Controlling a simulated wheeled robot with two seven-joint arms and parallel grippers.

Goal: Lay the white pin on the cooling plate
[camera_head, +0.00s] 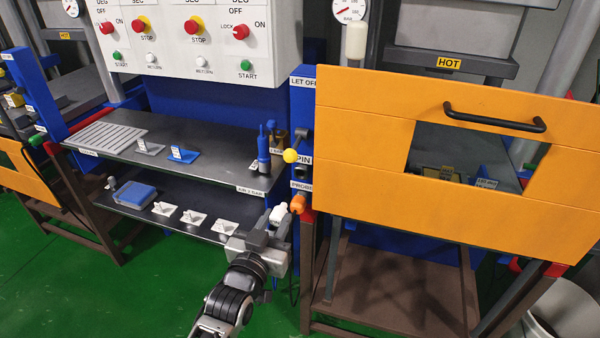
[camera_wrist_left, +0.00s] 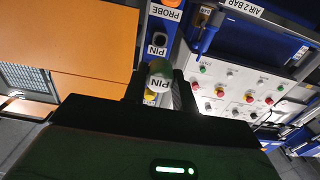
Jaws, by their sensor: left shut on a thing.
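My left gripper (camera_head: 272,227) is shut on the white pin (camera_head: 279,214), in front of the lower shelf and left of the orange probe knob. The grey slatted plate (camera_head: 106,137), which looks like the cooling plate, lies bare at the left end of the upper shelf, far to the left of the gripper. Its label is too small to read surely. My right gripper is not in view.
The dark upper shelf (camera_head: 215,150) holds small grey and blue holders and a blue bottle-like tool (camera_head: 263,150) at its right. The lower shelf (camera_head: 180,188) holds a blue box and several white holders.

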